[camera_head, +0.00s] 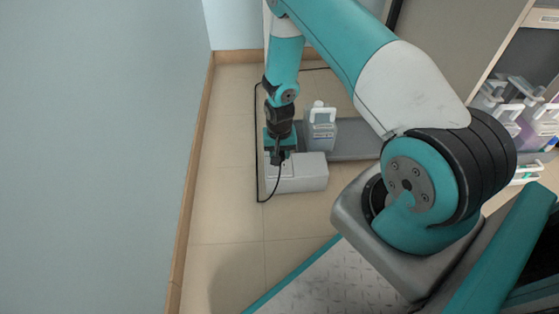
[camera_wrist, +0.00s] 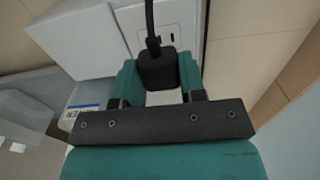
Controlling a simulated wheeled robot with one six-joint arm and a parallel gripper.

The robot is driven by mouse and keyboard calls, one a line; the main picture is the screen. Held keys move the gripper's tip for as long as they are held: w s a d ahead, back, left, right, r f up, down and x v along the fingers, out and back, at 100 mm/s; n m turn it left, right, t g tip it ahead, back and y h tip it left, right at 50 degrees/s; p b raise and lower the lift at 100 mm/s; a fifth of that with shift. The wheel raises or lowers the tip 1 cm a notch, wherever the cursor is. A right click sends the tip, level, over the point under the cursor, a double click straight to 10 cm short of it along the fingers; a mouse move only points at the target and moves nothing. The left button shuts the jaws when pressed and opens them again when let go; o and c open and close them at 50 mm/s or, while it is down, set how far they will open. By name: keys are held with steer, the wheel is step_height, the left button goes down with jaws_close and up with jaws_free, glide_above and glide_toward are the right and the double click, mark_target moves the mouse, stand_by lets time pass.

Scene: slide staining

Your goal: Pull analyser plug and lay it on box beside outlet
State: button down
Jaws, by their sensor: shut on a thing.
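My gripper (camera_head: 278,155) points down over the left part of a low pale grey box (camera_head: 312,176) on the floor. In the wrist view its teal fingers (camera_wrist: 160,82) are shut on a black plug (camera_wrist: 157,68). A black cord (camera_wrist: 150,20) runs from the plug. A pale plate with small dark marks, seemingly the outlet plate (camera_wrist: 177,31), shows just beyond the plug. The plug's pins are hidden, so I cannot tell whether it is seated or free. The large pale box surface (camera_wrist: 80,38) fills the upper left of the wrist view.
A white jug with a label (camera_head: 321,128) stands behind the box, by a grey slab (camera_head: 360,140). The cord loops over the floor on the left, near the wall (camera_head: 110,150). Shelving with several containers (camera_head: 520,110) is at right. Floor in front of the box is clear.

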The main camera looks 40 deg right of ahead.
steer(key=shift+r+p, duration=0.85)
steer(key=shift+r, duration=0.25)
